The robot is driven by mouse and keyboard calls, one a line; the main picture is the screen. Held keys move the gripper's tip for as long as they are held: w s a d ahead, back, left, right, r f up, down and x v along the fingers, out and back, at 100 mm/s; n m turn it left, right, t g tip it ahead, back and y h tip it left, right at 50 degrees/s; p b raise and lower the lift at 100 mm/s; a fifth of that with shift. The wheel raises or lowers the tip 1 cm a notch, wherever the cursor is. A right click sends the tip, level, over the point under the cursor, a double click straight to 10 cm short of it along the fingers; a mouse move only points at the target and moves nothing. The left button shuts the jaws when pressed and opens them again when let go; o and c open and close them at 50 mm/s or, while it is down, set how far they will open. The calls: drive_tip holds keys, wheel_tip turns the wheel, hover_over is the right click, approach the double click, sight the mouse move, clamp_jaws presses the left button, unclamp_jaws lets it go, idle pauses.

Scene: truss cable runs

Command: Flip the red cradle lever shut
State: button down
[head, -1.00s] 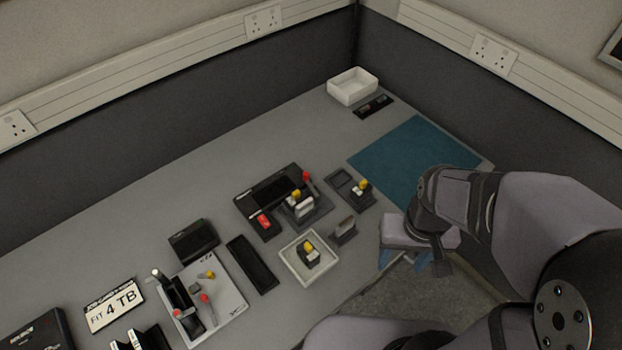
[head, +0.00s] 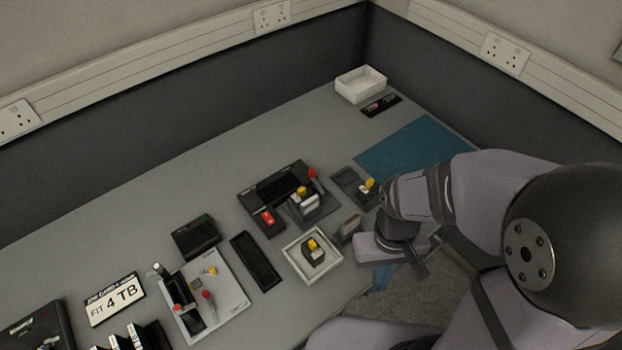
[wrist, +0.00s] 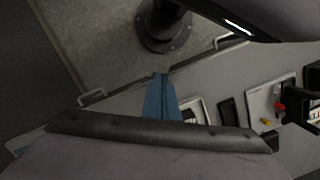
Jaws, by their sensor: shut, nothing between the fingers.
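A red-tipped lever (head: 313,175) stands upright on the black cradle unit (head: 262,197) at mid-bench in the head view. A second red knob (head: 207,294) sits on the white board (head: 230,301) at the lower left; I cannot tell for sure which is the cradle lever. The board's red knob also shows in the wrist view (wrist: 280,107), beside a yellow one. My gripper's blue fingers (head: 383,275) are partly hidden by my wrist, near the bench's front edge, apart from both levers. In the wrist view the fingers (wrist: 160,97) are together and empty.
A white tray (head: 289,252) holding a yellow-topped part and a small upright block (head: 347,231) stand between my gripper and the black unit. A black tray (head: 256,262) lies left of them. A blue mat (head: 405,150) and white bin (head: 348,93) are farther back.

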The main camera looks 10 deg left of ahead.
drive_tip(key=w+a+f+n+b, duration=0.2)
drive_tip(key=w+a+f+n, duration=0.1)
drive_tip(key=w+a+f, duration=0.3)
drive_tip(key=m+t, duration=0.5)
drive_tip(key=t, duration=0.1)
approach(310, 175)
wheel_tip(310, 175, up, 3)
drive_tip(key=s, duration=0.3)
drive_tip(key=shift+w+d+m, duration=0.2)
drive_tip(key=shift+d+m, duration=0.2)
drive_tip(key=shift+p+x, duration=1.75)
drive_tip(key=shift+x, duration=3.1)
drive_tip(key=shift+a+f, duration=0.15)
